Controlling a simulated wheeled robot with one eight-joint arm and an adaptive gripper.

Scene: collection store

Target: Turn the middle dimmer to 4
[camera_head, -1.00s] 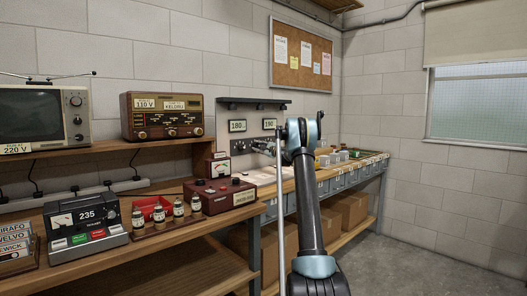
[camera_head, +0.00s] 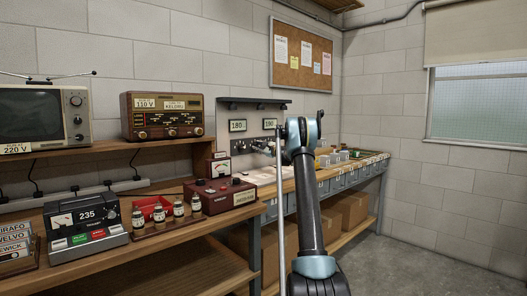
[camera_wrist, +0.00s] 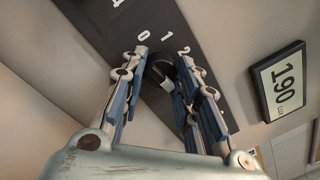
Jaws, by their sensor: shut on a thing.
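A dark dimmer plate (camera_wrist: 98,22) with white numerals, 0, 1 and 2 readable, runs diagonally through the wrist view. A dark round knob (camera_wrist: 160,68) on it sits between the two fingers of my gripper (camera_wrist: 164,60). My gripper is shut on this knob; the fingers partly hide it, and I cannot tell where its pointer stands. Which dimmer of the row this is, I cannot tell.
A dark shelf rail (camera_head: 250,102) is above the panel. A red box (camera_head: 218,194) and a radio (camera_head: 163,116) stand left on the bench. The floor at right (camera_head: 420,250) is clear.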

